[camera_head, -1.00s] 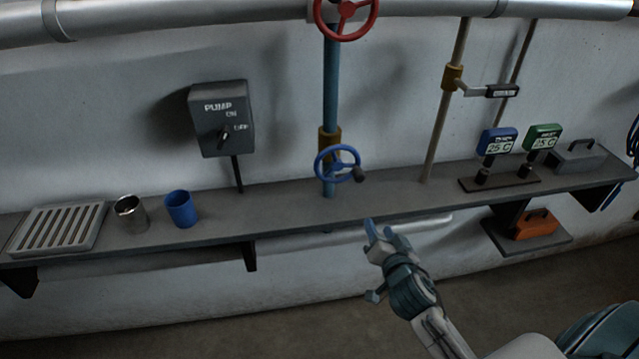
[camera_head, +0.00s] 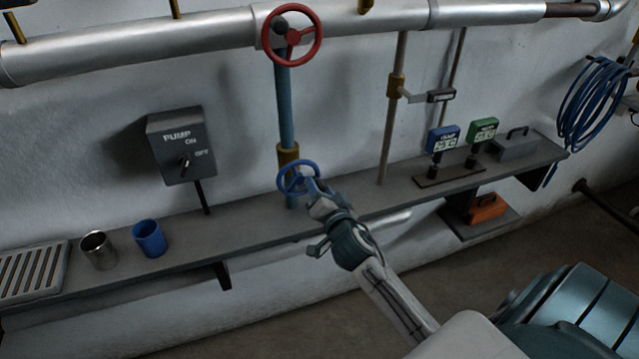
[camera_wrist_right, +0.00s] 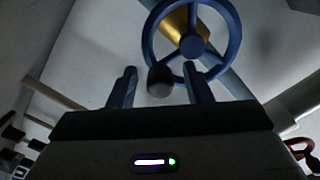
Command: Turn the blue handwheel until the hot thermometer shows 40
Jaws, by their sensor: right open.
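The blue handwheel (camera_head: 298,177) sits on a vertical blue pipe above the shelf. My right gripper (camera_head: 312,190) is in front of its lower right side and partly hides it. In the right wrist view the blue handwheel (camera_wrist_right: 192,42) is straight ahead, and its dark knob (camera_wrist_right: 160,82) shows between the open fingers of my right gripper (camera_wrist_right: 158,85). I cannot tell whether the fingers touch the knob. Two thermometer displays stand on the shelf, one blue (camera_head: 443,138) and one green (camera_head: 483,131); their readings are too small to read. My left gripper is out of view.
A red handwheel (camera_head: 290,34) is above on the same pipe. A pump switch box (camera_head: 180,145) is on the wall to the left. A blue cup (camera_head: 149,239), a metal cup (camera_head: 98,251) and a slatted tray (camera_head: 32,273) stand on the shelf (camera_head: 250,222).

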